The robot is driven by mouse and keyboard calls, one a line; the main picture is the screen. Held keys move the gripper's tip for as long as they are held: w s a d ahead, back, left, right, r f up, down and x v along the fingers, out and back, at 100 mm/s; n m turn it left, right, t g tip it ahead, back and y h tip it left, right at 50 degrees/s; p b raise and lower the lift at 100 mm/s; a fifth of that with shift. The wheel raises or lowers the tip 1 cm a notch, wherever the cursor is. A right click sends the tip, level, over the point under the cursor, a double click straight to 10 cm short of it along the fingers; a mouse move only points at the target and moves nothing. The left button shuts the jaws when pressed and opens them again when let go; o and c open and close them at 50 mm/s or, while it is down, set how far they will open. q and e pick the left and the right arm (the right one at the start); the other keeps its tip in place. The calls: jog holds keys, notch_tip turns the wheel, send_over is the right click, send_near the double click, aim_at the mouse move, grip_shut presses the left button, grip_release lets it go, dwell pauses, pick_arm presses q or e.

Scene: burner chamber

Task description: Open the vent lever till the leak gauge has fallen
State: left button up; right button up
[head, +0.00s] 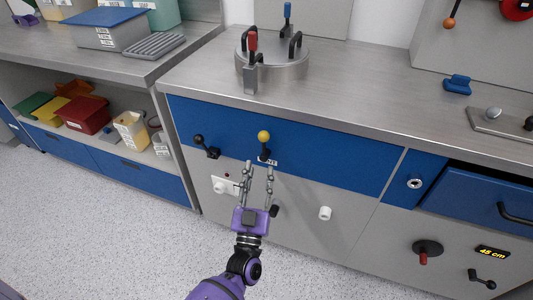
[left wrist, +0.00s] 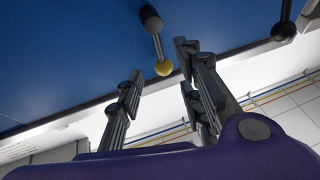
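I cannot read which is the vent lever. My left gripper (head: 259,168) is open and empty, its fingers pointing up just below the yellow-ball lever. In the left wrist view the yellow ball (left wrist: 164,68) shows near the gap between the fingertips (left wrist: 160,60); contact cannot be told. The black ball (left wrist: 283,31) is at upper right there. I cannot identify a leak gauge. My right gripper is not in view.
A lidded steel vessel (head: 272,62) with handles stands on the worktop (head: 355,95). A white box (head: 224,187) and a white knob (head: 325,213) are on the grey front. A blue drawer (head: 480,200) juts at right. A shelf with coloured bins is at left.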

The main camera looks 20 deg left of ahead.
aim_at(264, 152)
pick_arm(q)
jog(key=x, duration=0.7)
jog(key=shift+w+f, duration=0.1)
jog(key=shift+c, duration=0.6)
grip_shut()
